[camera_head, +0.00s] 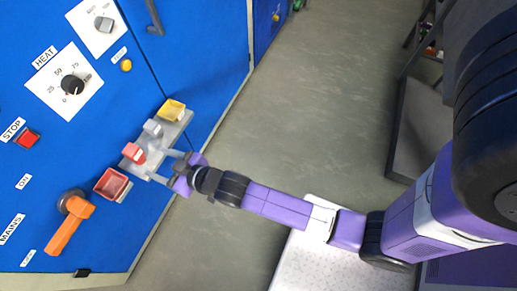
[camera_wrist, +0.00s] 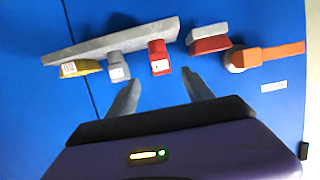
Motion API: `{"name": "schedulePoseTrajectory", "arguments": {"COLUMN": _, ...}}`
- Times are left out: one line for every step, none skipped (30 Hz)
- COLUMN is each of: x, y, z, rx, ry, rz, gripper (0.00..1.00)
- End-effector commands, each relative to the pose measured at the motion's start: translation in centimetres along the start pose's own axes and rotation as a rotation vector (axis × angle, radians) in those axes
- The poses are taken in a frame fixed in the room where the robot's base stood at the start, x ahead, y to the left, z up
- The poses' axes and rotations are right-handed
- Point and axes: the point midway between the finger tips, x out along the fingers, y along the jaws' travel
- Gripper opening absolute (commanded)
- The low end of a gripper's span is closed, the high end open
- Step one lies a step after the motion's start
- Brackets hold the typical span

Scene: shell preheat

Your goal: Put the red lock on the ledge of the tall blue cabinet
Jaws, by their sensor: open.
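The red lock (camera_head: 134,153) rests on the grey ledge (camera_head: 183,124) that juts from the tall blue cabinet (camera_head: 205,55). In the wrist view the red lock (camera_wrist: 158,58) shows against the ledge (camera_wrist: 60,57), beside a grey lock (camera_wrist: 117,68). My gripper (camera_head: 165,166) is open and empty, close to the ledge and pointing at the red lock. In the wrist view its two fingertips (camera_wrist: 161,80) stand apart, with the red lock just beyond the gap between them. I cannot see the fingers touching it.
A yellow holder (camera_head: 172,110) is at the ledge's far end. A red holder (camera_head: 112,184) and an orange mains handle (camera_head: 70,227) project from the cabinet beside the ledge. A dial (camera_head: 73,84) is above. The grey floor (camera_head: 310,100) right of the cabinet is clear.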

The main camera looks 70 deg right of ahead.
Motion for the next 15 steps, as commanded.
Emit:
{"name": "schedulePoseTrajectory", "arguments": {"x": -1.2, "y": 0.0, "z": 0.7, "rx": 0.001, "ry": -0.006, "rz": -0.001, "gripper": 0.60}}
{"name": "schedulePoseTrajectory", "arguments": {"x": -2.0, "y": 0.0, "z": 1.1, "rx": 0.001, "ry": -0.007, "rz": -0.002, "gripper": 0.60}}
{"name": "schedulePoseTrajectory", "arguments": {"x": -3.4, "y": 0.0, "z": 1.6, "rx": 0.003, "ry": -0.007, "rz": -0.004, "gripper": 0.60}}
{"name": "schedulePoseTrajectory", "arguments": {"x": -4.7, "y": 0.1, "z": 2.0, "rx": 0.004, "ry": -0.008, "rz": -0.005, "gripper": 0.60}}
{"name": "schedulePoseTrajectory", "arguments": {"x": -6.0, "y": 0.1, "z": 2.4, "rx": 0.006, "ry": -0.007, "rz": -0.006, "gripper": 0.60}}
{"name": "schedulePoseTrajectory", "arguments": {"x": -7.9, "y": 0.1, "z": 2.8, "rx": 0.007, "ry": -0.007, "rz": -0.008, "gripper": 0.60}}
{"name": "schedulePoseTrajectory", "arguments": {"x": -9.4, "y": 0.2, "z": 3.0, "rx": 0.007, "ry": -0.006, "rz": -0.009, "gripper": 0.60}}
{"name": "schedulePoseTrajectory", "arguments": {"x": -11.0, "y": 0.2, "z": 3.2, "rx": 0.007, "ry": -0.005, "rz": -0.010, "gripper": 0.60}}
{"name": "schedulePoseTrajectory", "arguments": {"x": -12.9, "y": 0.3, "z": 3.3, "rx": 0.009, "ry": -0.002, "rz": -0.011, "gripper": 0.60}}
{"name": "schedulePoseTrajectory", "arguments": {"x": -14.4, "y": 0.3, "z": 3.4, "rx": 0.010, "ry": -0.002, "rz": -0.011, "gripper": 0.60}}
{"name": "schedulePoseTrajectory", "arguments": {"x": -15.8, "y": 0.4, "z": 3.3, "rx": 0.010, "ry": 0.000, "rz": -0.012, "gripper": 0.60}}
{"name": "schedulePoseTrajectory", "arguments": {"x": -17.7, "y": 0.4, "z": 3.2, "rx": 0.010, "ry": 0.001, "rz": -0.012, "gripper": 0.60}}
{"name": "schedulePoseTrajectory", "arguments": {"x": -19.1, "y": 0.5, "z": 3.0, "rx": 0.010, "ry": 0.003, "rz": -0.012, "gripper": 0.60}}
{"name": "schedulePoseTrajectory", "arguments": {"x": -20.5, "y": 0.6, "z": 2.8, "rx": 0.010, "ry": 0.004, "rz": -0.012, "gripper": 0.60}}
{"name": "schedulePoseTrajectory", "arguments": {"x": -22.4, "y": 0.7, "z": 2.5, "rx": 0.011, "ry": 0.006, "rz": -0.012, "gripper": 0.60}}
